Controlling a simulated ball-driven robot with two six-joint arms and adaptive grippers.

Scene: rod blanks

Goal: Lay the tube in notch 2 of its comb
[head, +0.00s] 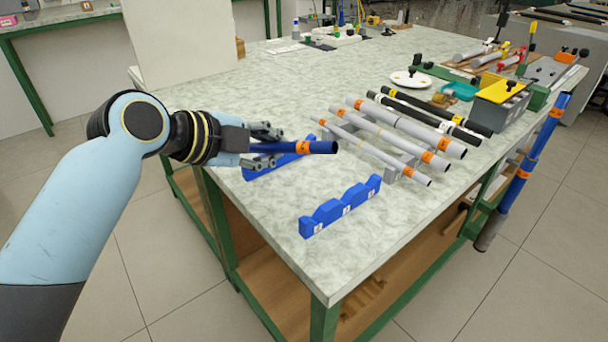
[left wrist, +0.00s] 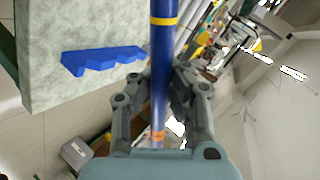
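My left gripper (head: 272,147) is shut on a dark blue tube (head: 312,147) with an orange band near its end. It holds the tube above the left part of the table. In the left wrist view the tube (left wrist: 164,65) passes between the fingers (left wrist: 160,98) and shows a yellow and an orange band. The blue comb has two notched pieces: a near one (head: 342,208) close to the front edge, and a far one (head: 270,168) partly hidden behind the gripper and tube. One piece (left wrist: 103,59) shows in the left wrist view. Small white labels are too small to read. My right gripper is out of view.
Grey rods (head: 390,133) and black rods (head: 430,120) with bands lie on supports right of the combs. A long blue tube (head: 530,165) slants beside the table's right end. A white panel (head: 180,45) stands at the back left. Bare tabletop surrounds the near comb piece.

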